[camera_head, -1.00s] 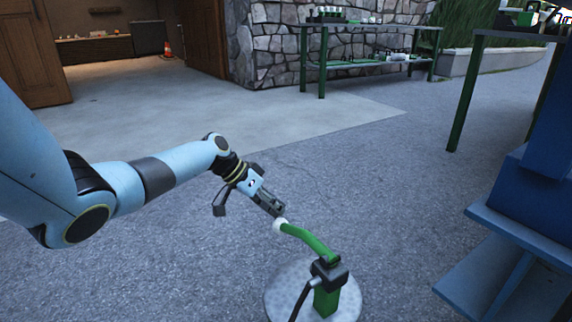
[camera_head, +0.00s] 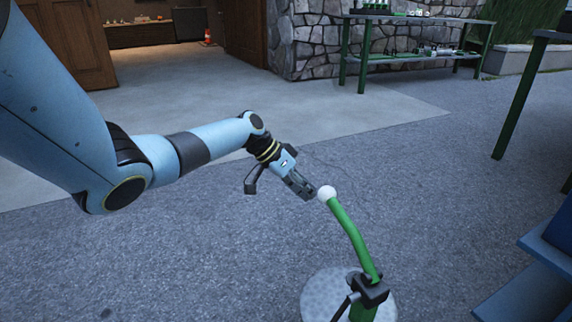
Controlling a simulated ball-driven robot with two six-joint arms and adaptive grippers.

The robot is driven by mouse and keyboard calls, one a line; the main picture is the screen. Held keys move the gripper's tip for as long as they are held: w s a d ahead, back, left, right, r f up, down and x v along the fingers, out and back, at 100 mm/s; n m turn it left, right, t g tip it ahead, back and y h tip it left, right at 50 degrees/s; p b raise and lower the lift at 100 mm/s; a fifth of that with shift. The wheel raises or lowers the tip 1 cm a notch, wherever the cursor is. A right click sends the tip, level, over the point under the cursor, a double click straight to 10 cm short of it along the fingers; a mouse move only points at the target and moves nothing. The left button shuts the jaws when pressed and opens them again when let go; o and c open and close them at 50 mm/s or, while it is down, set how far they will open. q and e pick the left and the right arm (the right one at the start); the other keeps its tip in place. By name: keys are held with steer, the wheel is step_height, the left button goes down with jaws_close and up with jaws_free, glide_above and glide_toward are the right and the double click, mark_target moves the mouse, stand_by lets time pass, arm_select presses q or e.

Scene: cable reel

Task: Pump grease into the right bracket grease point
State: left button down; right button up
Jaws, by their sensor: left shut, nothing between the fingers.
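A grease pump with a green lever (camera_head: 350,234) stands at the lower middle right of the head view. The lever rises up and to the left and ends in a white ball knob (camera_head: 326,193). Its black pivot head (camera_head: 369,289) sits on a green post, cut off by the bottom edge, on a round grey base plate (camera_head: 318,296). My left gripper (camera_head: 309,193) is shut and empty, its fingertips right beside the knob; I cannot tell whether they touch. My right gripper is not in view. The right bracket grease point cannot be made out.
A blue metal structure (camera_head: 530,295) stands at the lower right. A green-legged table (camera_head: 515,100) is at the right edge. A green shelf bench (camera_head: 405,58) stands by the stone wall (camera_head: 310,45). The paved ground (camera_head: 180,260) left of the pump is clear.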

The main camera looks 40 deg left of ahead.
arm_select(q)
steer(key=a+p+v, duration=0.1)
steer(key=p+v, duration=0.1)
steer(key=v, duration=0.4)
steer(key=shift+a, duration=0.15)
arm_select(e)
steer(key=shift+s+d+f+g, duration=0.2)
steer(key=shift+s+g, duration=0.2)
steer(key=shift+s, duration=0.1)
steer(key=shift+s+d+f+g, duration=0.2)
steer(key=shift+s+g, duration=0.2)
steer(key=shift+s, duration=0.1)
arm_select(q)
steer(key=shift+w+f, duration=0.1)
steer(key=shift+f, duration=0.05)
stand_by(0.3)
